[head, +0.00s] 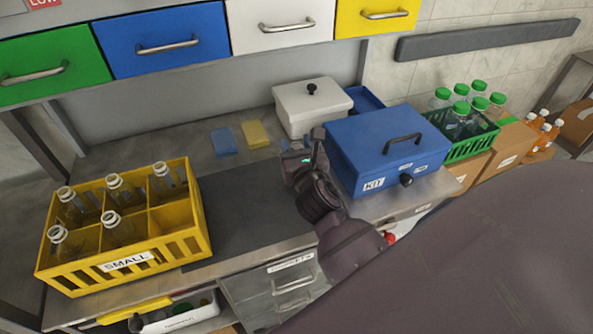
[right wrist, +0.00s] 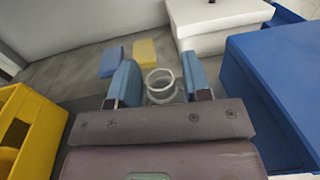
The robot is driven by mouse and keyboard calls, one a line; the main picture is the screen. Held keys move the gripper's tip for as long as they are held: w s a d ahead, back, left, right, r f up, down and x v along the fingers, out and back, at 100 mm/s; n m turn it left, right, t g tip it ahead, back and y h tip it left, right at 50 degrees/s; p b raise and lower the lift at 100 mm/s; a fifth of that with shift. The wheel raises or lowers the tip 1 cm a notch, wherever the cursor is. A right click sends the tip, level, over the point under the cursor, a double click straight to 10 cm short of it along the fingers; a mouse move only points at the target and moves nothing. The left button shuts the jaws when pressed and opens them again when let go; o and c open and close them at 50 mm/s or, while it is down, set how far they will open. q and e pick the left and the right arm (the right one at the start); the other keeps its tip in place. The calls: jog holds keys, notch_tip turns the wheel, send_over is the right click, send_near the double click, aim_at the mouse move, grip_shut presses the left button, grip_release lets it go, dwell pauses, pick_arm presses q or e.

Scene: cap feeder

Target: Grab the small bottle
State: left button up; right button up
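A small clear bottle (right wrist: 160,80) with an open neck shows in the right wrist view, between the two blue fingers of my right gripper (right wrist: 162,82). The fingers are close on either side of it; I cannot tell whether they touch it. In the head view my right gripper (head: 301,148) is over the back of the bench, left of the blue kit box, and the bottle there is hidden or too small to make out. Several clear bottles (head: 112,222) stand in a yellow crate labelled SMALL (head: 127,264). My left gripper is not in view.
The blue kit box (head: 382,148) is close to the right of my arm. A white lidded box (head: 311,103) stands behind. Blue and yellow pads (head: 254,134) lie at the back. A dark mat (head: 240,205) is clear. A green crate (head: 471,144) with green-capped bottles stands at right.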

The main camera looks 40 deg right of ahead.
grip_shut()
